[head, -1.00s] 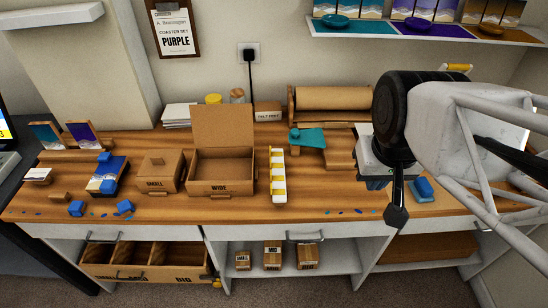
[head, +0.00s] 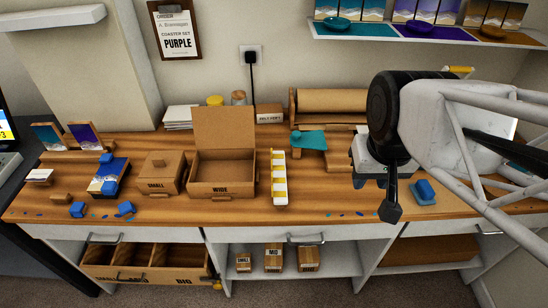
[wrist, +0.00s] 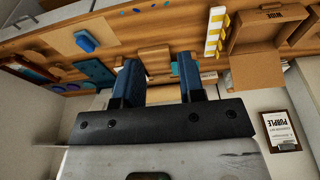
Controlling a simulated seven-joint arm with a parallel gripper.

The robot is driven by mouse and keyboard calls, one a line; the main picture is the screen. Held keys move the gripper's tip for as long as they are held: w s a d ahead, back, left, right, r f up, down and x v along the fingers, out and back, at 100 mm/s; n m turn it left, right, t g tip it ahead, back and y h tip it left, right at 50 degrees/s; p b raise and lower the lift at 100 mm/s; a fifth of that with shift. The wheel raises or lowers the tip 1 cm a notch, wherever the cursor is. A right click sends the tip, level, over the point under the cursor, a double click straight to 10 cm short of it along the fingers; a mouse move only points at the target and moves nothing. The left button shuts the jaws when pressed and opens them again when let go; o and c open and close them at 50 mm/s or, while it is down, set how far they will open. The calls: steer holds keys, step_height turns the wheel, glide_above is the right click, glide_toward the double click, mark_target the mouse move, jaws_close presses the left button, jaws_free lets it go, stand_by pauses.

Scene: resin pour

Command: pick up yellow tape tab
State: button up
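The yellow tape tabs (head: 279,178) sit in a row on a narrow white strip, standing on the wooden bench right of the WIDE box. The strip also shows in the wrist view (wrist: 214,34), near the top, next to the WIDE box. My gripper (wrist: 158,75) is open, its two blue fingers apart with nothing held between them. In the head view my gripper (head: 391,203) hangs over the right part of the bench, well to the right of the strip and not touching it. Its fingers are hard to make out there.
The open WIDE box (head: 225,170) stands just left of the strip, with the SMALL box (head: 160,173) beyond it. A teal piece on a stand (head: 309,140) is behind right. A blue block (head: 424,190) lies near my gripper. Bench front between strip and gripper is mostly clear.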

steer(key=w+a+f+g, duration=0.1)
steer(key=w+a+f, duration=0.5)
steer(key=w, duration=0.4)
steer(key=g, duration=0.2)
glide_toward(279, 191)
steer(key=s+a, duration=0.2)
steer(key=shift+r, duration=0.15)
steer(key=shift+f, duration=1.3)
steer(key=shift+f, duration=2.6)
steer(key=shift+c, duration=0.3)
